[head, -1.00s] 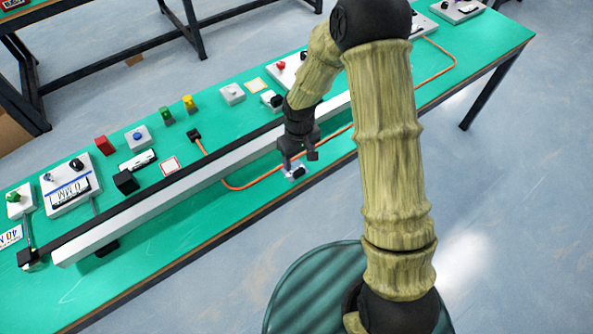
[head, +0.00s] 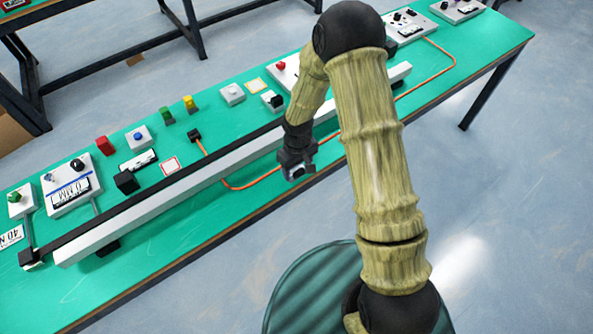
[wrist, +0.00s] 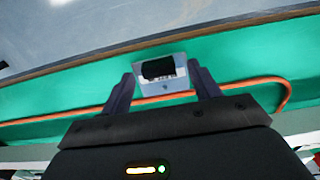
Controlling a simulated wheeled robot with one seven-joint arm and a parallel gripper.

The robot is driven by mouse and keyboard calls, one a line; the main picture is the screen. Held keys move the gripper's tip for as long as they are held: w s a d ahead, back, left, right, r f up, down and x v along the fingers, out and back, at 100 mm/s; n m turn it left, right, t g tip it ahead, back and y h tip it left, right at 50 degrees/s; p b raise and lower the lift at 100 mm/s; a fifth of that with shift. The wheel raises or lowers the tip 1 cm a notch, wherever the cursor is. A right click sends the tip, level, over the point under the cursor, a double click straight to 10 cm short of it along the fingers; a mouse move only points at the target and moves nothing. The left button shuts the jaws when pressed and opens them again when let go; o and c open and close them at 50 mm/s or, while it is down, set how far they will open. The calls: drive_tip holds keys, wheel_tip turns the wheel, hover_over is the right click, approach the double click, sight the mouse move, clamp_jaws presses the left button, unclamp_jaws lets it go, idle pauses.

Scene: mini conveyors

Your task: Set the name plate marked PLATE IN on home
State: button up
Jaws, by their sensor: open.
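A small light grey plate (wrist: 180,83) with a black block on top lies on the green table in the wrist view. Its marking is too small to read, so I cannot tell if it says PLATE IN. My gripper (wrist: 161,76) is open, its two fingers apart on either side of the plate's near part. In the head view my gripper (head: 296,171) is low over the near edge of the table and mostly covers this plate. I cannot pick out which spot is home.
A long white conveyor rail (head: 190,193) runs along the table behind my gripper. An orange cable (head: 262,179) curves on the table beside it. Control boxes, coloured blocks and a white-and-black plate (head: 138,161) stand beyond the rail.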

sight(297, 170)
drive_tip(key=c, duration=1.1)
drive_tip(key=shift+c, duration=0.2)
drive_tip(key=shift+w+r, duration=0.15)
drive_tip(key=shift+r, duration=0.3)
wheel_tip(297, 170, up, 9)
